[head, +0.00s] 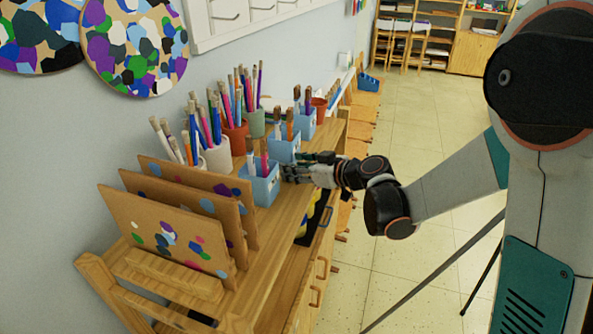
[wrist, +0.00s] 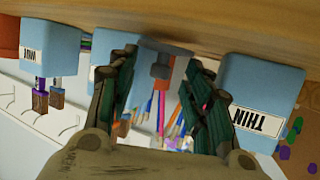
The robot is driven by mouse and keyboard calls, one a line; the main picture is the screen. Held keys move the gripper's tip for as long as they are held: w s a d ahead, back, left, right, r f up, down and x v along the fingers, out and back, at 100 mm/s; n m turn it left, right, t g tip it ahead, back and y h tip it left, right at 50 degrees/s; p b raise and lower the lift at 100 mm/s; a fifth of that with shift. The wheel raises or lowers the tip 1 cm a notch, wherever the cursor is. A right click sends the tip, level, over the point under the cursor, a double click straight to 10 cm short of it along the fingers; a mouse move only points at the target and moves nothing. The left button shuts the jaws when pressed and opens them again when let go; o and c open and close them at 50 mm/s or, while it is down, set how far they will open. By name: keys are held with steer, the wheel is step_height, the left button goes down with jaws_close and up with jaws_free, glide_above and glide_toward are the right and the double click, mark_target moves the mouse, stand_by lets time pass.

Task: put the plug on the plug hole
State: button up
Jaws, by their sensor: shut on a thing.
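My gripper (head: 291,168) reaches in from the right over the wooden shelf top, close beside the nearest blue cup. In the wrist view its two dark green fingers (wrist: 163,85) stand apart around a bluish-grey piece with a stubby grey end (wrist: 160,66). I take this piece to be the plug, though its outline blends with the cup and brushes behind. In the head view the fingers hide it. I cannot make out the plug hole in either view.
Blue brush cups stand in a row: the nearest (head: 262,188), labelled THIN in the wrist view (wrist: 262,85), a middle one (head: 284,150) and a farther one (head: 303,130). Painted boards (head: 165,235) stand at the near end of the shelf top (head: 262,240). Open floor (head: 420,270) lies right.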

steer(key=shift+f, duration=0.5)
steer(key=o, duration=0.9)
steer(key=shift+r, duration=0.15)
steer(key=v, duration=1.2)
steer(key=shift+p, duration=0.35)
